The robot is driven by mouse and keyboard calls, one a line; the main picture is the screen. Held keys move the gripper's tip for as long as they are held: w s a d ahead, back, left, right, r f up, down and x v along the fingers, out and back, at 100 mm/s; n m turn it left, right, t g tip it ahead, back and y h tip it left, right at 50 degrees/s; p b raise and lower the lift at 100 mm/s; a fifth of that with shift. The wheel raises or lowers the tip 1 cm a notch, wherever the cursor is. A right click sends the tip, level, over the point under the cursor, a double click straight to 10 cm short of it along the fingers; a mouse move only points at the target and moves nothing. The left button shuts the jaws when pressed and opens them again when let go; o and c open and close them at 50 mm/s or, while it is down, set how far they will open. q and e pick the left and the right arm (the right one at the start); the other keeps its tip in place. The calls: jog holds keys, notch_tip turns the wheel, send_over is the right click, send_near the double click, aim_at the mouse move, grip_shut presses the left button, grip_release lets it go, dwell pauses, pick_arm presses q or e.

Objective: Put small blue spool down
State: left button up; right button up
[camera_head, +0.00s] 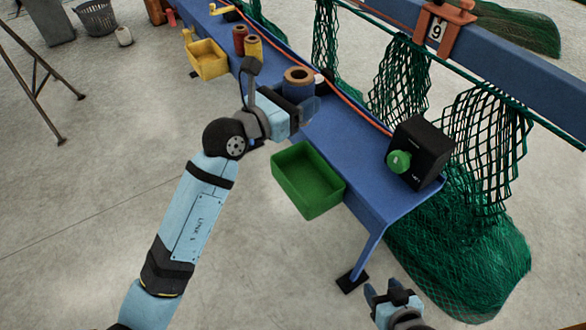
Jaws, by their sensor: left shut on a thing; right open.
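The small blue spool (298,76) shows a tan top with a dark hole and a dark side. It is upright at the blue bench, in the upper middle of the head view. My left gripper (306,108) is shut on it from the near side and hides its lower part. I cannot tell whether its base touches the bench top (345,140). My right gripper (382,288) is open and empty at the bottom, below the bench's near end.
A black box with a green knob (416,154) stands at the bench's near end. A green bin (308,181) and a yellow bin (207,60) hang on the front edge. Red (240,40) and yellow (253,48) spools stand farther along. Green nets (455,240) hang behind.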

pick_arm(q)
notch_tip(320, 180, down, 17)
jog(key=b, duration=0.3)
pick_arm(e)
jog(key=shift+w+a+f, duration=0.1)
jog(key=shift+f, duration=0.8)
pick_arm(q)
jog(key=shift+f+b, duration=0.35)
jog(key=shift+f, duration=0.25)
pick_arm(e)
jog(key=shift+f, duration=0.2)
pick_arm(q)
jog(key=o, duration=1)
